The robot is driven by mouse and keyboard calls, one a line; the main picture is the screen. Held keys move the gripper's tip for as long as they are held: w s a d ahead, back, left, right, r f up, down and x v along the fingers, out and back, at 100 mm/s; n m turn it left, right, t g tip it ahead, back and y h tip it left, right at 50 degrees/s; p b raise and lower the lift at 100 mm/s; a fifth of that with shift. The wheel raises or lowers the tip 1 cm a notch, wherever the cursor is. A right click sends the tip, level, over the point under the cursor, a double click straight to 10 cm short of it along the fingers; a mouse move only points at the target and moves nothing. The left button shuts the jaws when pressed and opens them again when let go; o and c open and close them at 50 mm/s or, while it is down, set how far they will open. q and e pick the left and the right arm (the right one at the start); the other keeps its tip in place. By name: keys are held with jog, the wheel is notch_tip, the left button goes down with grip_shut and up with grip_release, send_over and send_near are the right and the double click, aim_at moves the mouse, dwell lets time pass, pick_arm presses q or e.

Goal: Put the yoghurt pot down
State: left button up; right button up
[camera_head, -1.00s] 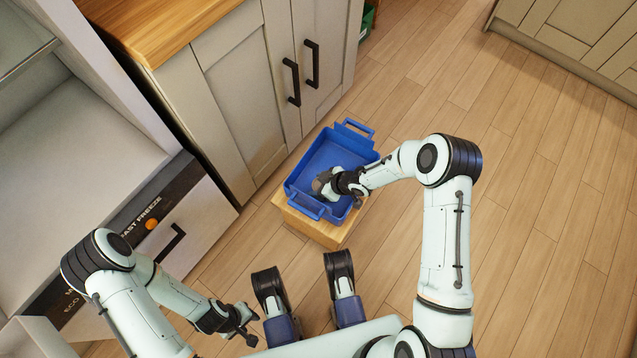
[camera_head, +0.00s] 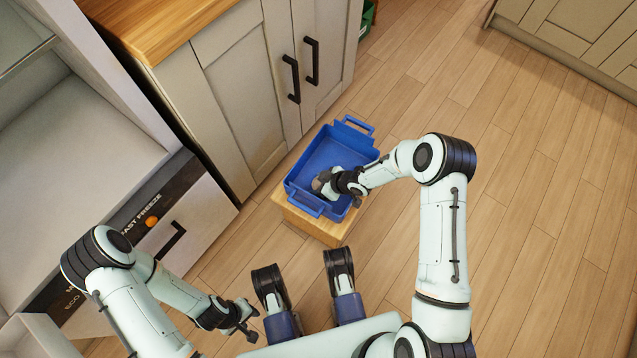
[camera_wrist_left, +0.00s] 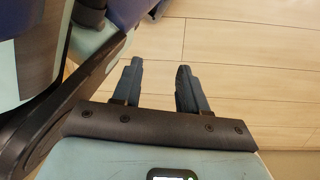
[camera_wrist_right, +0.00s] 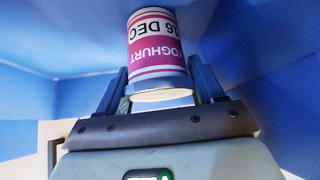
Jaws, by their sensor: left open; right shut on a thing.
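The yoghurt pot (camera_wrist_right: 157,50) is a white and magenta cup with printed lettering, between the fingers of my right gripper (camera_wrist_right: 160,88) in the right wrist view. The right gripper is shut on it. In the head view my right gripper (camera_head: 326,184) is inside the blue crate (camera_head: 295,192), near its front end, and largely hides the pot. I cannot tell whether the pot touches the crate floor. My left gripper (camera_head: 250,325) is open and empty, low at the left, above the floor; its two fingers (camera_wrist_left: 158,88) show apart in the left wrist view.
The crate rests on a wooden block or stool (camera_head: 322,226) in front of a cabinet (camera_head: 240,90). An open fridge with a freezer drawer (camera_head: 190,225) stands at the left. The wooden floor (camera_head: 500,190) at the right is clear.

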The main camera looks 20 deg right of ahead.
jog(key=o, duration=1.2)
pick_arm(q)
jog(key=w+d+r+t+p, duration=0.1)
jog(key=w+r+t+p, duration=0.2)
jog(key=w, duration=0.7)
notch_tip(320, 180, up, 4)
jog(key=shift+d+f+m+t+p, duration=0.15)
jog(key=shift+m+t+p, duration=0.2)
jog(key=shift+p, duration=0.75)
pick_arm(e)
jog(key=v, duration=1.3)
jog(key=shift+d+r, duration=0.15)
grip_shut()
